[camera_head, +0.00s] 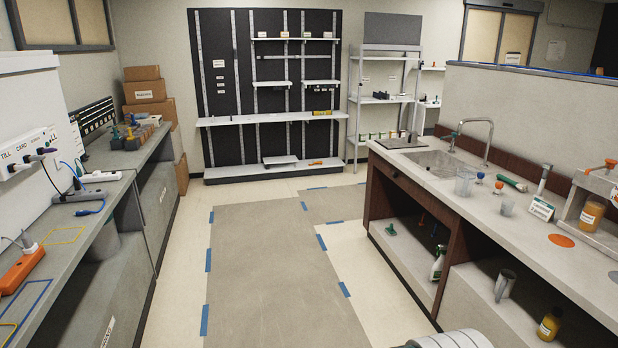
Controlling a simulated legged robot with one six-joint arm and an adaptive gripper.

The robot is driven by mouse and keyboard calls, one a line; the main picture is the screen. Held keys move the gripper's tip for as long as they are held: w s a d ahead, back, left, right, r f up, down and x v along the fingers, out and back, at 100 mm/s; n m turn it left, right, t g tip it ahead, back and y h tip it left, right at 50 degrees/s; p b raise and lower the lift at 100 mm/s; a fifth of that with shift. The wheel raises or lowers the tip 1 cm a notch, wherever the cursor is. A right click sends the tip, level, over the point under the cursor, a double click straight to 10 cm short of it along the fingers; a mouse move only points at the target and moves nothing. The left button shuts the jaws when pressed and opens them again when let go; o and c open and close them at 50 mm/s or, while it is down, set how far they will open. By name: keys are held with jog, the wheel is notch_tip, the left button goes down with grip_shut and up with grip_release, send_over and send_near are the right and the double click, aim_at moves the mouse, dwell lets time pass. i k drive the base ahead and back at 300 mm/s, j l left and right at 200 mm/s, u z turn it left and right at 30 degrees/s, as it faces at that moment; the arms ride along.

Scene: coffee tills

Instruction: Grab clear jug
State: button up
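A clear jug (465,182) stands upright on the right counter, just in front of the sink and its tap. It looks like translucent plastic, and the counter shows through it. A smaller clear cup (507,208) stands nearer on the same counter. My gripper is not in view. A pale ribbed part at the bottom edge, right of centre, looks like part of my own body. Nothing hides the jug.
Around the jug are orange-topped items (499,187), a green-handled brush (513,183), a small sign (541,208) and a tap (475,138). The right counter (490,232) has open shelves beneath. A grey floor mat (275,280) leaves a clear aisle between the counters.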

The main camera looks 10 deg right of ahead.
aim_at(465, 183)
jog(key=i+z, duration=0.15)
jog(key=i, duration=0.55)
jog(key=i+j+z, duration=0.15)
jog(key=i, duration=0.6)
jog(key=i+l+z, duration=0.1)
jog(key=i+z, duration=0.3)
jog(key=i+j+z, duration=0.1)
jog(key=i+z, duration=0.25)
jog(key=i, duration=0.2)
jog(key=i+j+z, duration=0.15)
jog(key=i+z, duration=0.9)
jog(key=i, duration=0.2)
